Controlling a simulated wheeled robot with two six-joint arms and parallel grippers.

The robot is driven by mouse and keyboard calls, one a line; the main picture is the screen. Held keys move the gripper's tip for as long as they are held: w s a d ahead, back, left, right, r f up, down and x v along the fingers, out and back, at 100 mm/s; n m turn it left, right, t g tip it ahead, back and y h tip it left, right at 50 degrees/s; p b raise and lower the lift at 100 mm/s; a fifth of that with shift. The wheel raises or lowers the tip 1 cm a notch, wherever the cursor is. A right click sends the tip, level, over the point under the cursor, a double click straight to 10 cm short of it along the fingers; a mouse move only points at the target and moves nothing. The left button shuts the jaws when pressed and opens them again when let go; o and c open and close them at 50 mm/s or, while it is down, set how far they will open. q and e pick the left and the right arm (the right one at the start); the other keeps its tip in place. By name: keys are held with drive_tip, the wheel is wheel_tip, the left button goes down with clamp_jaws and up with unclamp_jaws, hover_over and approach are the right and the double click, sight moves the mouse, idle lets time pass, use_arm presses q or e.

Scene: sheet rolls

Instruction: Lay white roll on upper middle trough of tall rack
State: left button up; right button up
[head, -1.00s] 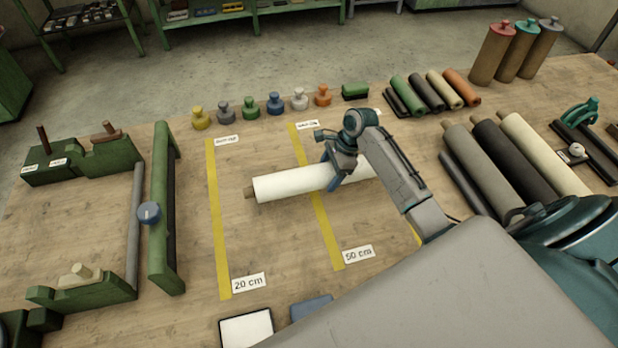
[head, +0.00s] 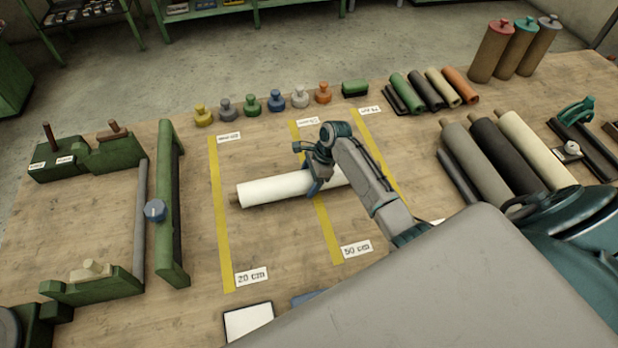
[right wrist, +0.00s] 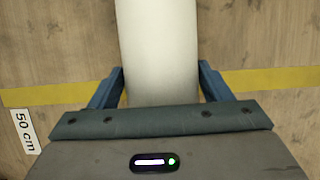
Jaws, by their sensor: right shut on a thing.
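The white roll (head: 275,188) lies roughly level across the middle of the bench in the head view, its brown core end (head: 235,200) just right of the 20 cm tape line. My right gripper (head: 314,185) is shut on it near the 50 cm line, one finger on each side. In the right wrist view the roll (right wrist: 158,50) runs up between the blue fingers (right wrist: 160,88). Its right end is hidden behind my arm. I cannot tell whether it touches the bench. I cannot make out a tall rack for certain. My left gripper is not in view.
Yellow tape lines (head: 220,215) cross the bench (head: 90,220). A green frame (head: 166,200) and green blocks (head: 112,150) stand left. Several coloured knobbed pieces (head: 250,104) line the back. Grey, black and cream rolls (head: 535,148) lie right, with tall capped brown cylinders (head: 495,52) behind.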

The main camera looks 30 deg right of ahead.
drive_tip(key=o, duration=1.7)
drive_tip(key=shift+s, duration=0.1)
